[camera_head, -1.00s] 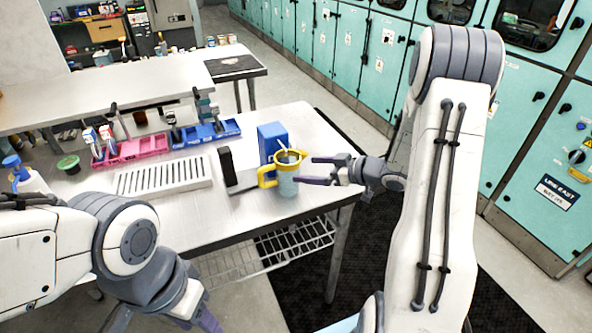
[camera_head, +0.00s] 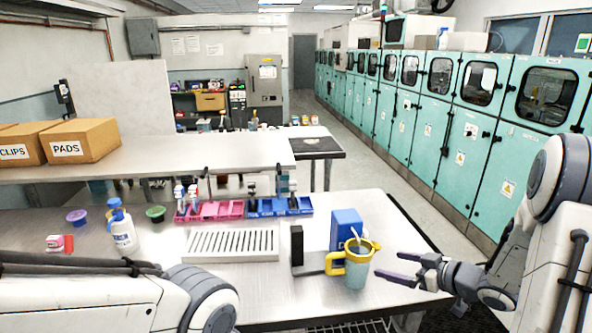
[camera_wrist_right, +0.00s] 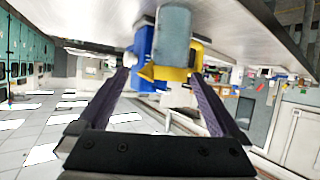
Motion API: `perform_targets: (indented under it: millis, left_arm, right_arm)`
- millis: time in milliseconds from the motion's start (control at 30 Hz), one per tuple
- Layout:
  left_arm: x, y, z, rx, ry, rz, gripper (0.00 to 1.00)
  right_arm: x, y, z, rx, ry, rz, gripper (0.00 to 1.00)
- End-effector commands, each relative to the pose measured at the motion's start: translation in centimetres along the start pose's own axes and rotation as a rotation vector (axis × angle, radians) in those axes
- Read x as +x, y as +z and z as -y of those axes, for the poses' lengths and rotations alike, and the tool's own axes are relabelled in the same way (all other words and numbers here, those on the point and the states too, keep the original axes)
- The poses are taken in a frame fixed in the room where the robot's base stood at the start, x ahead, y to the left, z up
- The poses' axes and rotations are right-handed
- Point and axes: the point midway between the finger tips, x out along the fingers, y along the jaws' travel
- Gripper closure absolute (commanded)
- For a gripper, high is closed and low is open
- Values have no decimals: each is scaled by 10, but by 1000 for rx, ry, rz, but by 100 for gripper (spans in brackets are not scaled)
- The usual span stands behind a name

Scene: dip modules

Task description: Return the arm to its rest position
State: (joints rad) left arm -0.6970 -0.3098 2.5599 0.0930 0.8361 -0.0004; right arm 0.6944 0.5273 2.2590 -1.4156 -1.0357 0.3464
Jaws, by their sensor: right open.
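My right gripper (camera_head: 402,268) is open and empty, just right of a jug (camera_head: 357,268) with a yellow rim and yellow handle. The jug stands upright at the right part of the metal table (camera_head: 225,300), with a thin stirrer sticking out of it. In the right wrist view the jug (camera_wrist_right: 173,38) shows beyond the spread fingers (camera_wrist_right: 155,100), and nothing is between them. My left arm comes in along the lower left of the head view; its gripper is out of the frame.
A blue box (camera_head: 346,226) stands behind the jug, and a black upright on a bracket (camera_head: 297,245) stands left of it. A slotted tray (camera_head: 232,243), pink bins (camera_head: 212,211), blue bins (camera_head: 280,207) and a white bottle (camera_head: 122,232) are farther left. Teal cabinets (camera_head: 440,140) line the right.

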Motion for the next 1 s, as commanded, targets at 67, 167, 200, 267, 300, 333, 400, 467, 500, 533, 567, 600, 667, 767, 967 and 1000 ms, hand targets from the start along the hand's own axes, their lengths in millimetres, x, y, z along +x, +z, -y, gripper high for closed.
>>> perform_targets:
  millis: [67, 167, 200, 267, 300, 333, 400, 467, 500, 533, 567, 600, 667, 767, 967, 1000]
  left_arm:
    - [0, 0, 0, 0, 0, 0, 50]
    - [0, 0, 0, 0, 0, 0, 50]
    - [0, 0, 0, 0, 0, 0, 50]
    - [0, 0, 0, 0, 0, 0, 50]
    - [0, 0, 0, 0, 0, 0, 50]
    - [0, 0, 0, 0, 0, 0, 50]
    - [0, 0, 0, 0, 0, 0, 50]
    - [0, 0, 0, 0, 0, 0, 50]
    - [0, 0, 0, 0, 0, 0, 50]
    - [0, 0, 0, 0, 0, 0, 50]
    - [0, 0, 0, 0, 0, 0, 50]
    - [0, 0, 0, 0, 0, 0, 50]
    - [0, 0, 0, 0, 0, 0, 50]
    - [0, 0, 0, 0, 0, 0, 50]
    - [0, 0, 0, 0, 0, 0, 50]
    - [0, 0, 0, 0, 0, 0, 50]
  right_arm:
    - [10, -7, -4, -14, 89, 70, 0]
    - [15, -9, -6, 2, 231, 198, 0]
    - [14, -8, -3, 21, 281, 256, 0]
    - [9, -3, 6, 61, 346, 345, 0]
    - [4, 1, 16, 95, 378, 405, 0]
    - [0, 4, 25, 122, 397, 450, 0]
    - [-12, 14, 50, 194, 421, 551, 0]
    - [-22, 22, 76, 259, 421, 635, 0]
    - [-30, 27, 96, 301, 411, 689, 0]
    - [-35, 31, 111, 334, 400, 728, 0]
    - [-41, 34, 126, 366, 385, 765, 0]
    - [-48, 39, 148, 407, 359, 816, 0]
    - [-60, 44, 181, 468, 313, 885, 0]
    - [-59, 27, 221, 365, 215, 916, 0]
    - [-85, 9, 302, 170, 17, 995, 0]
    - [-92, 7, 315, 133, -18, 1009, 0]
